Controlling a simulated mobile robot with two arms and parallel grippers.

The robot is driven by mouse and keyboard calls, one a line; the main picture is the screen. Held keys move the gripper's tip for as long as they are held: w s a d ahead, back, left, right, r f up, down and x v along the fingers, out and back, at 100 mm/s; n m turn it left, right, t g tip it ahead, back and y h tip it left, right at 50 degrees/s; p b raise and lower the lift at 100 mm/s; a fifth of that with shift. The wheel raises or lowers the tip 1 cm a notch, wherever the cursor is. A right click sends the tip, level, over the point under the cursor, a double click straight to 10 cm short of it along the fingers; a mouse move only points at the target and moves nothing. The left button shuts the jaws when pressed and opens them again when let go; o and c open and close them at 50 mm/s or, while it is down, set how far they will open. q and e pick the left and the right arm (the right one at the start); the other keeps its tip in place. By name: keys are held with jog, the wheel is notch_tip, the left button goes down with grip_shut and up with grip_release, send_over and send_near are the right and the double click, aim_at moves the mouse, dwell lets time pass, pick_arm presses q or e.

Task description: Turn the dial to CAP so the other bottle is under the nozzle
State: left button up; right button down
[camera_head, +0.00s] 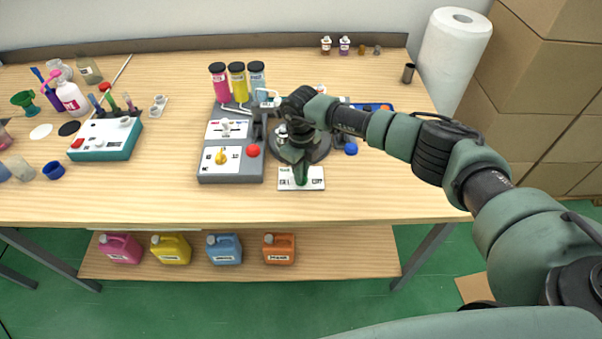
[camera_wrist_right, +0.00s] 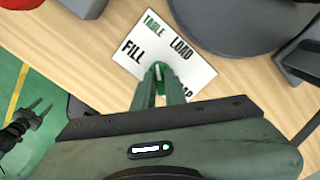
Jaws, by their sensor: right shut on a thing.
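The dial (camera_wrist_right: 158,76) is a green knob on a white card (camera_head: 316,184) at the front of the machine; the card also shows in the right wrist view (camera_wrist_right: 190,60). It reads TABLE, LOAD, FILL and a partly covered word ending in AP. My right gripper (camera_head: 301,172) points down and is shut on the dial. The dark grey round turntable (camera_head: 319,153) is behind it, mostly covered by my right arm. The bottles and nozzle cannot be made out. My left gripper (camera_wrist_right: 40,108) shows open over the floor in the right wrist view.
A grey dispenser (camera_head: 208,178) with a yellow knob (camera_head: 221,157), red button (camera_head: 253,150) and pink, yellow and blue cylinders stands left of the dial. A blue ball-shaped knob (camera_head: 351,149) is to the right. The table front is clear; coloured jugs sit on the shelf below.

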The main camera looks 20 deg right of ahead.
jog(key=m, duration=0.3)
jog(key=shift+m+b, duration=0.3)
jog(key=shift+m, duration=0.1)
jog(key=m, duration=0.3)
jog(key=shift+m, duration=0.3)
jog(key=m, duration=0.3)
jog(key=shift+r+m, duration=0.1)
jog(key=shift+m, duration=0.2)
jog(key=m, duration=0.3)
jog(key=shift+m, duration=0.3)
jog(key=m, duration=0.3)
jog(key=shift+w+m+p, duration=0.1)
jog(key=shift+m+p, duration=0.2)
jog(key=shift+p, duration=0.1)
jog(key=m, duration=0.2)
jog(key=shift+m+p, duration=0.4)
jog(key=m+p, duration=0.1)
jog(key=m, duration=0.2)
jog(key=shift+r+m, duration=0.1)
jog(key=shift+m, duration=0.2)
jog(key=shift+m+p, duration=0.8)
jog(key=shift+m, duration=0.8)
